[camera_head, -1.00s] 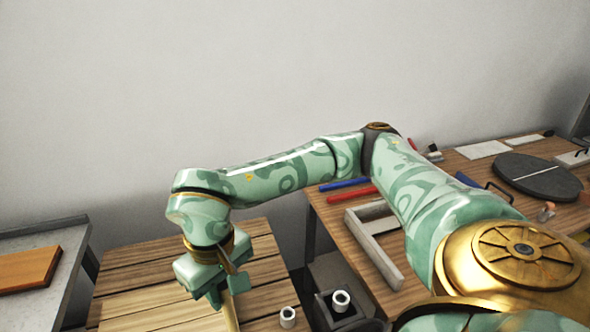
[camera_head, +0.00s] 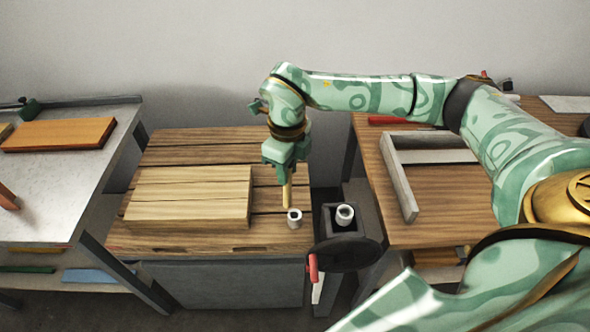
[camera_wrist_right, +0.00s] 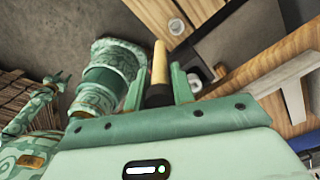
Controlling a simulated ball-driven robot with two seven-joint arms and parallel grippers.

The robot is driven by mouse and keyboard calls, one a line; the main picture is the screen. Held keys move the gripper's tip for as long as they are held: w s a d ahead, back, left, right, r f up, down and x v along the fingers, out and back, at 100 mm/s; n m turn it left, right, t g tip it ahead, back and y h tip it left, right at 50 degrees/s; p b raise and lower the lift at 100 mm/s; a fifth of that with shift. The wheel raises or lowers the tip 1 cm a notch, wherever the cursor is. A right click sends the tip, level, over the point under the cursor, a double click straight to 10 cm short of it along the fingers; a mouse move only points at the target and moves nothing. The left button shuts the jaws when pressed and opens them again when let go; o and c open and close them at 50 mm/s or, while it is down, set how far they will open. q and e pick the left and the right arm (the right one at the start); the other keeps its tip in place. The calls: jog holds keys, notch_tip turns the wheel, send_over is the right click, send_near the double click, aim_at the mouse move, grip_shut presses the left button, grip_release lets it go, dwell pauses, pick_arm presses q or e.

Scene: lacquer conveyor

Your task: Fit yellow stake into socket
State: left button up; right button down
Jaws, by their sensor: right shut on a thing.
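My right gripper (camera_head: 285,168) is shut on the yellow stake (camera_head: 287,194), which points down, roughly upright, over the slatted wooden table. In the right wrist view the stake (camera_wrist_right: 159,64) stands out between the two fingers (camera_wrist_right: 162,85). A small pale round socket (camera_head: 295,223) is on the table's right edge, just right of and below the stake's lower end in the head view. Another pale ring-shaped socket (camera_head: 345,221) sits on a dark block right of the table. Which one the stake belongs to, I cannot tell.
A wooden board (camera_head: 190,195) covers much of the slatted table (camera_head: 190,142). A dark round disc (camera_head: 344,255) with a red handle (camera_head: 313,268) is in front of the block. A grey frame (camera_head: 400,180) lies on the right table. A metal bench (camera_head: 70,190) stands left.

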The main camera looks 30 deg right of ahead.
pick_arm(q)
jog(key=shift+s+d+f+b, duration=0.15)
jog(key=shift+s+f+b, duration=0.1)
jog(key=shift+f, duration=0.1)
jog(key=shift+s+d+f+b, duration=0.1)
jog(key=shift+d+f+b, duration=0.05)
jog(key=shift+f+b, duration=0.15)
pick_arm(e)
jog(key=w+d+f+m, duration=0.2)
jog(key=f+m, duration=0.3)
jog(key=m, duration=1)
jog(key=shift+w+d+m, duration=0.3)
jog(key=shift+w+d, duration=0.1)
jog(key=shift+d, duration=0.4)
jog(key=shift+r, duration=0.1)
pick_arm(q)
jog(key=shift+s+a+f+b, duration=0.1)
jog(key=shift+s+f+b, duration=0.15)
jog(key=shift+f+b, duration=0.55)
pick_arm(e)
notch_tip(320, 180, down, 5)
jog(key=shift+f, duration=0.1)
pick_arm(q)
jog(key=shift+w+r+p, duration=0.1)
jog(key=shift+r+p, duration=0.25)
jog(key=shift+p, duration=0.05)
jog(key=shift+w+r, duration=0.1)
jog(key=shift+r, duration=0.15)
